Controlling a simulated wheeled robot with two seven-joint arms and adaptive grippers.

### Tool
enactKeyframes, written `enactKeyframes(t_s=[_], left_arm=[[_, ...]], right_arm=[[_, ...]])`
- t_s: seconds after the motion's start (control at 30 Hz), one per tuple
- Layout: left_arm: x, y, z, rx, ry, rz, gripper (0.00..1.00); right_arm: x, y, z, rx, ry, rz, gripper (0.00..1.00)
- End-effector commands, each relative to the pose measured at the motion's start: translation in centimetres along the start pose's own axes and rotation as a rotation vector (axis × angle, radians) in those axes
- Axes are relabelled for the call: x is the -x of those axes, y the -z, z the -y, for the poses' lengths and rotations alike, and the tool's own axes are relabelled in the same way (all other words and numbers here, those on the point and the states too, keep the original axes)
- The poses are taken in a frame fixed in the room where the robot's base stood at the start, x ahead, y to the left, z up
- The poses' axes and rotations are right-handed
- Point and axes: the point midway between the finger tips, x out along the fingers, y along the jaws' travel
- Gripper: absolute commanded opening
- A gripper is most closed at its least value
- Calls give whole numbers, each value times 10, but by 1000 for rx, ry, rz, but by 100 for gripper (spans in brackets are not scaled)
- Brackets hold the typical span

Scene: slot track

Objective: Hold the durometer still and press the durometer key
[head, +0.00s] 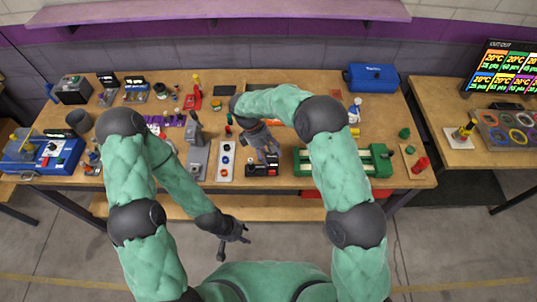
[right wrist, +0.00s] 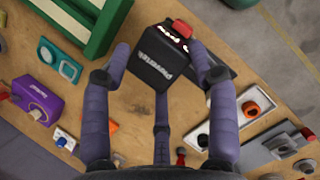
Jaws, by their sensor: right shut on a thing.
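The durometer (right wrist: 157,68) is a dark box with pale lettering, in the upper middle of the right wrist view. Its red key (right wrist: 182,28) is at its far right corner. In the head view the durometer (head: 261,171) is near the table's front edge, partly covered by my right gripper (head: 266,155). In the right wrist view my right gripper (right wrist: 162,62) has its fingers on both sides of the box, shut on it. My left gripper (head: 236,237) is low in front of the table, apart from it, with its fingers spread and empty.
A grey-white panel with round buttons (head: 226,162) and a grey lever stand (head: 198,158) are left of the durometer. A green frame (head: 340,161) is close on the right. A blue box (head: 371,78) is at the back right. The floor before the table is clear.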

Motion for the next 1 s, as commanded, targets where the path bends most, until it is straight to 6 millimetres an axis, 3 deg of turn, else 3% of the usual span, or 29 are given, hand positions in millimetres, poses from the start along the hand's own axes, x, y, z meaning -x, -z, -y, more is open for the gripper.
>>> enactKeyframes(t_s=[1.0], left_arm=[[-14,0,5,0,0,0,40]], right_arm=[[-16,18,-25,-2,-1,-2,0]])
